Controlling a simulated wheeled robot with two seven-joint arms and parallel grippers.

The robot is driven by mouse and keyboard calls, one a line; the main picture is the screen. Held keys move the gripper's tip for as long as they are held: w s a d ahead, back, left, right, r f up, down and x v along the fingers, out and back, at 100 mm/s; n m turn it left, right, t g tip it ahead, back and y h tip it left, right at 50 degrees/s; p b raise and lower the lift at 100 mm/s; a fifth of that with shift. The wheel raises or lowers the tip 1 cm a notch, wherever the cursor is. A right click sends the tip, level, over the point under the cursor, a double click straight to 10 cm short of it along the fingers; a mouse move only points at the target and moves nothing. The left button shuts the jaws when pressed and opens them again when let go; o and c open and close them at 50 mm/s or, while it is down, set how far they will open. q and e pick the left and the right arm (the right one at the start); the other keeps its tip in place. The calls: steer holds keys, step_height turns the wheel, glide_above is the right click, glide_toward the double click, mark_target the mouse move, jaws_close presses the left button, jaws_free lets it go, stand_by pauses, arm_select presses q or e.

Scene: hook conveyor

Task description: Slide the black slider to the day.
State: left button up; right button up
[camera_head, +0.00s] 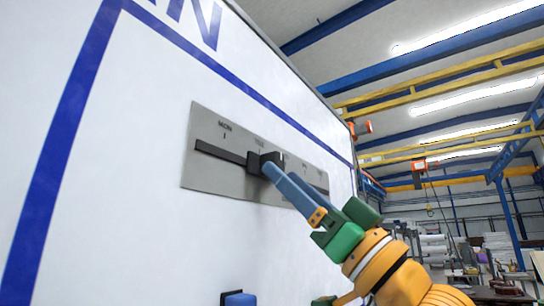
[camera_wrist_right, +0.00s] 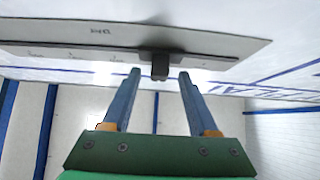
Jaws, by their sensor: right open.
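A grey metal panel (camera_head: 215,118) is fixed to the white board, with a dark horizontal slot and day labels above it. "MON" reads at the left, and what looks like "TUE" follows; labels further right are small or covered. The black slider (camera_head: 253,162) sits in the slot at about the second label. My right gripper (camera_head: 270,168) is at the slider, its fingers partly hiding it and the slot beyond. In the right wrist view, the fingers are apart and the slider (camera_wrist_right: 160,68) stands between their tips, with a gap on each side.
The white board (camera_head: 110,180) with blue lines fills the left of the head view. A small blue-and-dark thing (camera_head: 238,299) shows low at the bottom edge, unclear. Right of the board lies an open hall with overhead yellow rails (camera_head: 450,64).

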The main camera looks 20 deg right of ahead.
steer(key=shift+w+a+r+p, duration=0.15)
steer(key=shift+r+p, duration=0.15)
steer(key=shift+r, duration=0.3)
steer(key=shift+w+a+r+p, duration=0.15)
steer(key=shift+r+p, duration=0.15)
steer(key=shift+r, duration=0.25)
steer(key=shift+w+a+f, duration=0.25)
steer(key=shift+w+a, duration=0.05)
steer(key=shift+w, duration=0.15)
jaws_close()
